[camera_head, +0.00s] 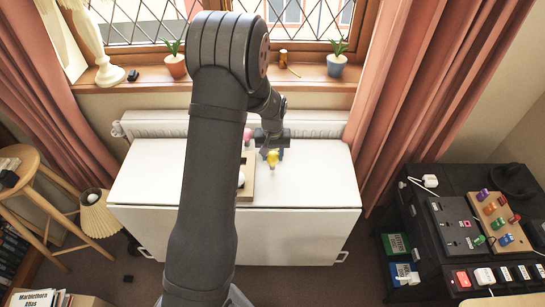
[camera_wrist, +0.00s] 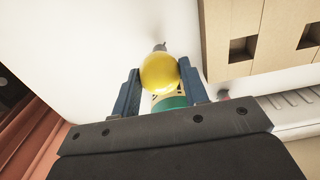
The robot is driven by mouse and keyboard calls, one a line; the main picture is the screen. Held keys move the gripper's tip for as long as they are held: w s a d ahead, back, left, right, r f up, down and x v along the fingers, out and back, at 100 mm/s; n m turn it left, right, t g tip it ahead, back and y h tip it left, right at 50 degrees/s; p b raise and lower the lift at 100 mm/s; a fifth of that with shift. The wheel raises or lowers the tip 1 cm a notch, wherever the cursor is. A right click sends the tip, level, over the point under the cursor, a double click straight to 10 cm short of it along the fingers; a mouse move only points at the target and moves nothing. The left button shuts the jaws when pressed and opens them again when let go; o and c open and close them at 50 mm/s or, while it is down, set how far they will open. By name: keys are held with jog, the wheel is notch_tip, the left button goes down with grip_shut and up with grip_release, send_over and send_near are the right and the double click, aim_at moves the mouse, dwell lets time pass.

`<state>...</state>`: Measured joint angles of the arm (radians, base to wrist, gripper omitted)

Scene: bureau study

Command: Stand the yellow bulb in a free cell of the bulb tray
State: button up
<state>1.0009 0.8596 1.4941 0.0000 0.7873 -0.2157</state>
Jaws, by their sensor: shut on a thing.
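The yellow bulb (camera_wrist: 160,73) is held between the two blue fingers of my gripper (camera_wrist: 160,88). Its grey cap points away from the gripper in the wrist view. In the head view the yellow bulb (camera_head: 273,158) hangs under my gripper (camera_head: 272,152), just right of the bulb tray. The wooden bulb tray (camera_head: 247,190) lies on the white table, mostly hidden behind my arm. A white bulb (camera_head: 241,178) and a pink bulb (camera_head: 247,134) show at it. In the wrist view the tray (camera_wrist: 278,38) is at upper right, with two empty square cells visible.
The white tabletop (camera_head: 315,180) right of the tray is clear. A radiator (camera_head: 315,124) and a windowsill with potted plants (camera_head: 337,65) stand behind. A black cabinet with coloured pegs (camera_head: 490,209) is at right. A stool and lamp (camera_head: 93,197) stand at left.

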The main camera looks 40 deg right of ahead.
jog(key=shift+r, duration=4)
jog(key=w+a+n, duration=0.2)
jog(key=w+a, duration=0.4)
jog(key=w, duration=0.3)
jog(key=shift+w+a+f, duration=0.15)
jog(key=shift+f, duration=1.25)
jog(key=shift+w+a+f, duration=0.1)
jog(key=shift+f, duration=1.3)
jog(key=shift+f, duration=1.85)
jog(key=o, duration=0.9)
jog(key=shift+o, duration=0.2)
